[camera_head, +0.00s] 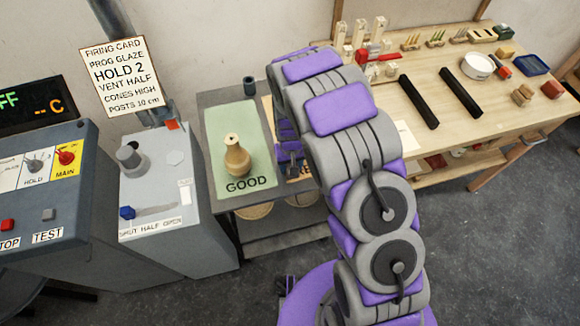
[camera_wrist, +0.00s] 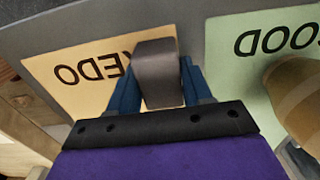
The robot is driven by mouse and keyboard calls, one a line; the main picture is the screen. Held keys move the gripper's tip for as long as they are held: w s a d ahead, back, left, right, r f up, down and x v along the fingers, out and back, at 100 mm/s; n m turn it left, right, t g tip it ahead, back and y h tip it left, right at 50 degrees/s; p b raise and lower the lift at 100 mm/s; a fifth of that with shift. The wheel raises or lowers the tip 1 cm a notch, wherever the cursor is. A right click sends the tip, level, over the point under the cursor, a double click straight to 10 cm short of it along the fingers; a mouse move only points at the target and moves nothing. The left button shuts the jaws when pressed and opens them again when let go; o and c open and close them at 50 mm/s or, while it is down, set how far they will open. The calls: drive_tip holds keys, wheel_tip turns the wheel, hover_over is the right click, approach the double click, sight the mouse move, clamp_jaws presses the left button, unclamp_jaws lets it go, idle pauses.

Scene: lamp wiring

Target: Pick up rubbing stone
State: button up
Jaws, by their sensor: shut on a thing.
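The rubbing stone (camera_wrist: 156,72) is a dark grey block with a rounded end. My gripper (camera_wrist: 157,88) is shut on it, with a blue finger on each side, as the wrist view shows. The stone is over the grey side table, in front of the orange REDO mat (camera_wrist: 75,68); I cannot tell its exact height above the surface. In the head view my gripper (camera_head: 290,160) is partly hidden behind my purple and grey arm, and I cannot make out the stone there.
A tan vase (camera_head: 236,158) stands on the green GOOD mat (camera_head: 230,118), left of my gripper in the head view. A small dark cup (camera_head: 249,86) stands at the table's back. A grey control box (camera_head: 160,190) is left. A wooden workbench (camera_head: 400,85) with tools is right.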

drive_tip(key=shift+d, duration=0.3)
drive_tip(key=shift+c, duration=0.6)
drive_tip(key=shift+a+r, duration=0.1)
drive_tip(key=shift+r, duration=0.05)
drive_tip(key=shift+a+r, duration=0.25)
drive_tip(key=shift+r, duration=0.3)
drive_tip(key=shift+s+r+p, duration=0.25)
drive_tip(key=shift+r+p, duration=0.1)
drive_tip(key=shift+r, duration=0.25)
drive_tip(key=shift+s+r+p, duration=0.2)
drive_tip(key=shift+r+p, duration=0.1)
drive_tip(key=shift+r, duration=0.3)
drive_tip(key=s+r+p, duration=0.1)
drive_tip(key=s+p, duration=0.1)
drive_tip(key=s, duration=1.3)
drive_tip(key=shift+a+r, duration=0.15)
